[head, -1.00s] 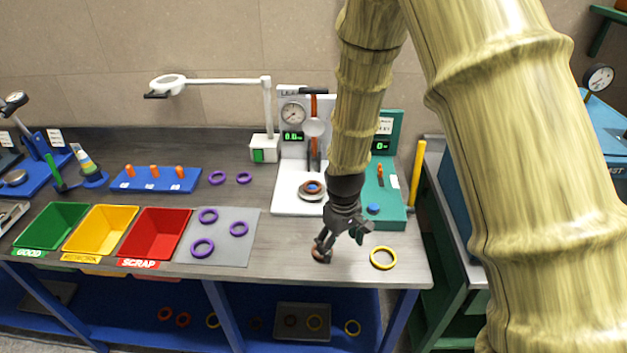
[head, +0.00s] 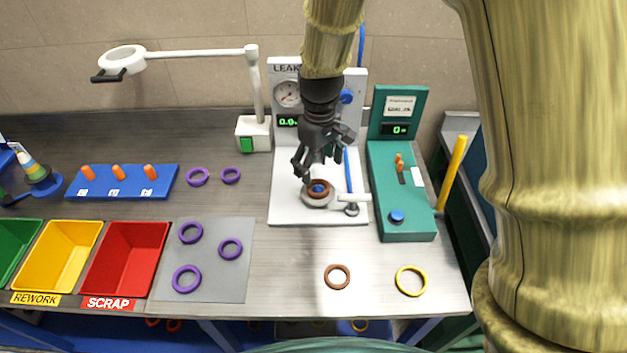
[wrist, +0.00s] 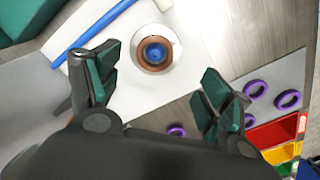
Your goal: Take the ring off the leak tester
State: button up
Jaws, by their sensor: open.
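The leak tester (head: 286,205) is a white station with a dial gauge and a small green display. A brown ring (head: 318,188) sits on its round seat, around a blue centre plug. In the wrist view the brown ring (wrist: 144,57) and blue plug show ahead of the fingers. My gripper (head: 311,167) is open and empty, above and close to the ring. In the wrist view its green-padded fingers (wrist: 160,88) are wide apart, with the ring beyond them. My gripper and arm hide part of the tester's back panel.
A blue rod (head: 349,165) with a white bar stands just right of the seat. A teal station (head: 405,215) is further right. A second brown ring (head: 337,277) and a yellow ring (head: 411,281) lie on the front bench. A grey mat (head: 215,285) with purple rings lies left.

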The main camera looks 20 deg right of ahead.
aim_at(319, 188)
jog(key=shift+s+d+f, duration=0.1)
jog(key=shift+s+f, duration=0.15)
jog(key=shift+s, duration=0.35)
jog(key=shift+s+f, duration=0.25)
jog(key=shift+s, duration=0.35)
jog(key=w+f, duration=0.1)
jog(key=w+f+p, duration=0.1)
jog(key=w, duration=0.1)
jog(key=shift+w+f, duration=0.25)
jog(key=shift+f, duration=0.4)
jog(key=shift+s+d+f+p, duration=0.15)
jog(key=shift+f+p, duration=0.05)
jog(key=shift+p, duration=0.25)
jog(key=shift+s+d+f+p, duration=0.15)
jog(key=shift+s+f+p, duration=0.15)
jog(key=shift+s+p, duration=0.25)
jog(key=f, duration=0.1)
jog(key=w+f, duration=0.1)
jog(key=f, duration=0.1)
jog(key=shift+s+r, duration=0.25)
jog(key=shift+s, duration=0.1)
jog(key=shift+c, duration=0.2)
jog(key=shift+w+f, duration=0.15)
jog(key=shift+w, duration=0.1)
jog(key=c, duration=0.7)
jog(key=shift+c, duration=1.1)
jog(key=shift+s, duration=0.2)
jog(key=shift+c, duration=0.3)
jog(key=shift+w, duration=0.1)
